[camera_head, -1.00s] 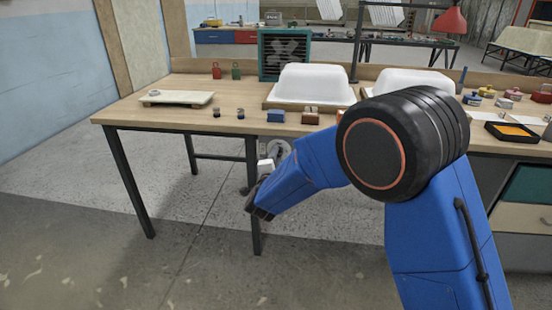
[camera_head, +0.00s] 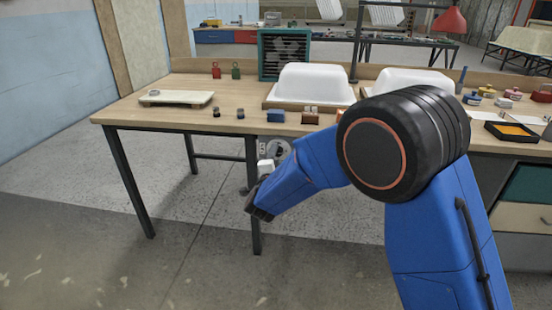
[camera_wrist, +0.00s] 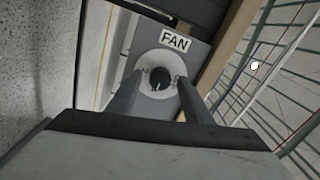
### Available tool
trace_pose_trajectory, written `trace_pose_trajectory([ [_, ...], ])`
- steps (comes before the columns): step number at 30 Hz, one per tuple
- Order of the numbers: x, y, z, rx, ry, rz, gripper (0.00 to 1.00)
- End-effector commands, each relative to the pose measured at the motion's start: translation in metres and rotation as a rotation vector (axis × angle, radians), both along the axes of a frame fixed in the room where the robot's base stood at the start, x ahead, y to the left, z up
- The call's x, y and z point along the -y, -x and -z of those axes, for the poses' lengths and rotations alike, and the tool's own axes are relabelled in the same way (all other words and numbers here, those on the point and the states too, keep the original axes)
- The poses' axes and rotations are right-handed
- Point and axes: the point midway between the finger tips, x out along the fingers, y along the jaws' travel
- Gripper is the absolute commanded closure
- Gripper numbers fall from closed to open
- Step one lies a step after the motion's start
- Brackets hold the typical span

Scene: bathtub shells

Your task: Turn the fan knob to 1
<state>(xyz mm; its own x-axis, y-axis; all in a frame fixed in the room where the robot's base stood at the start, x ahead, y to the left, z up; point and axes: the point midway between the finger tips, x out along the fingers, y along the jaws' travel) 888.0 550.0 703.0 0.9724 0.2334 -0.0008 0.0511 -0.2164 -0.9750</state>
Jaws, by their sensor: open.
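The fan control is a grey plate with a white FAN label (camera_wrist: 174,40) and a pale round dial (camera_wrist: 145,83). A dark round knob (camera_wrist: 160,77) sits at the dial's middle. In the wrist view my gripper (camera_wrist: 158,88) is open, with one finger on each side of the knob. I cannot tell whether the fingers touch it. The knob's pointer setting is too small to read. In the head view the dial (camera_head: 279,147) shows partly under the table's front edge, beside my arm. The teal fan (camera_head: 284,54) stands at the back of the table.
The wooden table (camera_head: 170,115) holds two white tub shells (camera_head: 311,82), a pale board (camera_head: 175,98), and small blocks near its front edge. A dark table leg (camera_head: 252,190) stands close to my gripper. The floor to the left is clear.

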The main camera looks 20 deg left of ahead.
Motion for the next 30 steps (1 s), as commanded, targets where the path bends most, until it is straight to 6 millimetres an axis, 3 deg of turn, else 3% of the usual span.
trace_pose_trajectory([
  [5, 0.004, 0.021, -0.001, 0.0, 0.001, -0.003, 0.54],
  [21, 0.029, 0.125, 0.0, 0.0, 0.001, -0.003, 0.54],
  [30, 0.039, 0.161, 0.0, -0.001, 0.0, -0.001, 0.54],
])
